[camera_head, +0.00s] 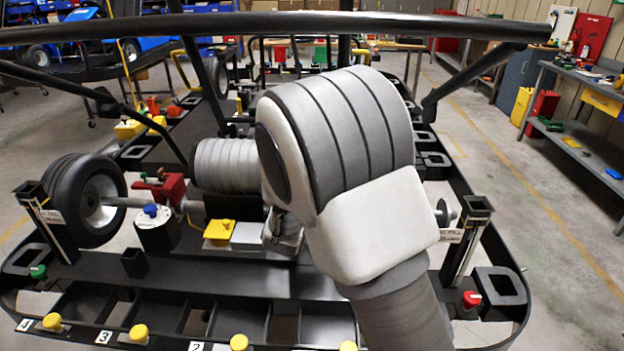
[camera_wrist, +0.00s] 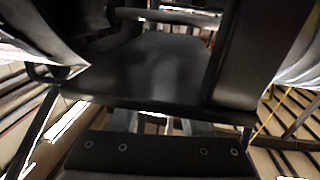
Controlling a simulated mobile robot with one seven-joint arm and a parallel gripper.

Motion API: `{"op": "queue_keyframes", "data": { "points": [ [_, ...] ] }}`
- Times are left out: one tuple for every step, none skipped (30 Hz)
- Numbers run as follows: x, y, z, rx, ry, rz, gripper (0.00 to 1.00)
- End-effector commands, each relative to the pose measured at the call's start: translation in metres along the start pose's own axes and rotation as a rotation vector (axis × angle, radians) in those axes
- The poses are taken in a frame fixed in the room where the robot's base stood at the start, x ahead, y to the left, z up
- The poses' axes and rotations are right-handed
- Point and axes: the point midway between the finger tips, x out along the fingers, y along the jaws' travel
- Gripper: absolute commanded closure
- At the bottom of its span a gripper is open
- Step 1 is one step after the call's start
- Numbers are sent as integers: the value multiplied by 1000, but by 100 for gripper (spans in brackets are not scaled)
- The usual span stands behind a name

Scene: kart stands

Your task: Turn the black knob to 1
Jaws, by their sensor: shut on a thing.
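My gripper (camera_wrist: 155,125) is in the wrist view, with a dark plate with screw heads below its two greyish fingers. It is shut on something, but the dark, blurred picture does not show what. A large black surface (camera_wrist: 150,75) fills the middle there. I cannot tell whether it is the black knob. In the head view my own white and grey arm covers the middle of the kart stand and hides the fingertips. No black knob or mark 1 can be made out there.
Several yellow knobs line the front rim, among them one (camera_head: 52,320) beside the label 4 and one (camera_head: 139,333) beside 3. A green knob (camera_head: 38,271) and a red knob (camera_head: 471,298) flank the stand. A wheel (camera_head: 85,200) is at left. A bar (camera_head: 270,24) crosses above.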

Motion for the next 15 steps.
{"op": "queue_keyframes", "data": {
  "points": [
    [0, 1, 7, 3, 2, -35, 100],
    [0, 0, 7, 2, 1, -59, 100],
    [0, 0, 7, 3, 2, -91, 100],
    [0, -1, 7, 2, 2, -114, 100],
    [0, -2, 7, 3, 2, -137, 100],
    [0, -2, 7, 2, 3, -167, 100],
    [0, -3, 7, 2, 3, -189, 100],
    [0, -4, 7, 2, 2, -210, 100],
    [0, -4, 6, 1, 3, -237, 100],
    [0, -5, 6, 1, 2, -256, 100],
    [0, -5, 6, 0, 3, -275, 100],
    [-1, -6, 6, 0, 2, -299, 100],
    [-1, -7, 6, -1, 2, -317, 100],
    [-1, -7, 5, 0, 3, -333, 100],
    [-1, -8, 5, -1, 2, -355, 100]
  ]
}}
